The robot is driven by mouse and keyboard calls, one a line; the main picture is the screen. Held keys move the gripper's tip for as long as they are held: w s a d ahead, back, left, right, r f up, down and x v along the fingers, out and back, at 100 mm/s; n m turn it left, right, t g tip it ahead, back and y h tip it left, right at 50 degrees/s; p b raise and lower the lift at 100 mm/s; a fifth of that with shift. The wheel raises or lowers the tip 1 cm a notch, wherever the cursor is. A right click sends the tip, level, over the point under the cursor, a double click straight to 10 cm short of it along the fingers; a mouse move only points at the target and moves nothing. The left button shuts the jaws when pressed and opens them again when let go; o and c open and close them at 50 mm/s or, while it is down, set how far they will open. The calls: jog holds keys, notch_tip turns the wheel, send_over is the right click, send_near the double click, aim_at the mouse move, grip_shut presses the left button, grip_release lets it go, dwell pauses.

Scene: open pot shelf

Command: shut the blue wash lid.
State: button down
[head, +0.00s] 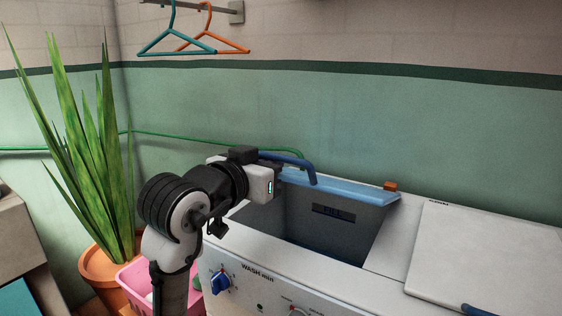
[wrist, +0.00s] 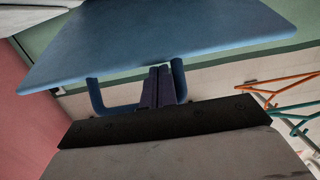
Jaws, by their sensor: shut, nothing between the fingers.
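The blue wash lid (head: 355,192) stands open, raised at the back of the washer's tub, and shows almost edge-on in the head view. Its flat face (wrist: 160,40) fills the upper wrist view. A blue bar handle (head: 295,160) on the lid also shows in the wrist view (wrist: 110,108). My gripper (wrist: 157,88) is shut and empty. Its fingertips are at the lid near the handle, between the handle's two ends in the wrist view; I cannot tell whether they touch. In the head view my gripper's body hides the fingers and the lid's left end.
The wash tub (head: 330,225) is open below the lid. A white lid (head: 490,255) lies flat on the right, with a small orange block (head: 390,186) at the back. A plant (head: 85,150) and pink basket (head: 140,285) stand left. Hangers (head: 190,40) hang above.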

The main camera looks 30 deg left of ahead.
jog(key=s+f+b, duration=0.1)
jog(key=f+b, duration=0.1)
jog(key=f, duration=0.1)
jog(key=s+f+t+b, duration=0.1)
jog(key=f+b, duration=0.1)
jog(key=f, duration=0.1)
jog(key=s+f+t+b, duration=0.1)
jog(key=f+b, duration=0.1)
jog(key=f, duration=0.1)
jog(key=shift+s+f+b, duration=0.15)
jog(key=shift+f+b, duration=0.3)
jog(key=shift+f, duration=0.15)
